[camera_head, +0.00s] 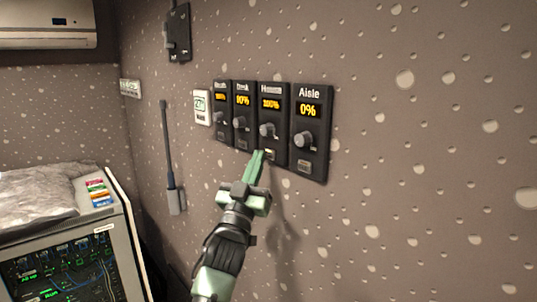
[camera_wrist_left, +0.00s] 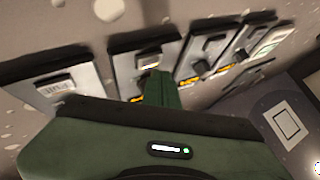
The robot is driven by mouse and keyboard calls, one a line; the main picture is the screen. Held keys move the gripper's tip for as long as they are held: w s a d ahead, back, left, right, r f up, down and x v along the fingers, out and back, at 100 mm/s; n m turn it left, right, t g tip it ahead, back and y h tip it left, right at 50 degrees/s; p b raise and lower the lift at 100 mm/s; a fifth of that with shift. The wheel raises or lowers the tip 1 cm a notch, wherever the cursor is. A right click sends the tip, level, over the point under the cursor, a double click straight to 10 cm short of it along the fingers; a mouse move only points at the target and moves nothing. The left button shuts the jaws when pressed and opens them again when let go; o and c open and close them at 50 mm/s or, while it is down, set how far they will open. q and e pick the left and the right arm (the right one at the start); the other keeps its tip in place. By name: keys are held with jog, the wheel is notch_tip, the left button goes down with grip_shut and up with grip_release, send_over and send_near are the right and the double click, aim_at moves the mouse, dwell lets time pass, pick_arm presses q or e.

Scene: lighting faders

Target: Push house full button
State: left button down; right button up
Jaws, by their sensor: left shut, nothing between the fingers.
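The House panel (camera_head: 273,112) is on the wall, third from the left in a row of dark fader panels. Its orange display seems to read 100%, though the digits are blurred. It has a grey knob (camera_head: 267,130) and a small light button (camera_head: 270,154) at its bottom. My left gripper (camera_head: 260,154) is shut and empty, its green fingertips at the lower edge of the House panel, beside the button. In the left wrist view the fingers (camera_wrist_left: 160,88) overlap a panel (camera_wrist_left: 146,62). I cannot tell whether they touch the button.
The Aisle panel (camera_head: 309,135), reading 0%, is just right; the 80% or 10% panel (camera_head: 243,115) and another (camera_head: 222,110) are left. A white thermostat-like unit (camera_head: 202,107) and an antenna-like rod (camera_head: 168,150) are farther left. An equipment rack (camera_head: 70,262) stands lower left. The wall at right is clear.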

pick_arm(q)
jog(key=shift+a, duration=0.1)
jog(key=s+a+p, duration=0.1)
jog(key=a, duration=0.1)
jog(key=s+a+p, duration=0.2)
jog(key=shift+s+a, duration=0.3)
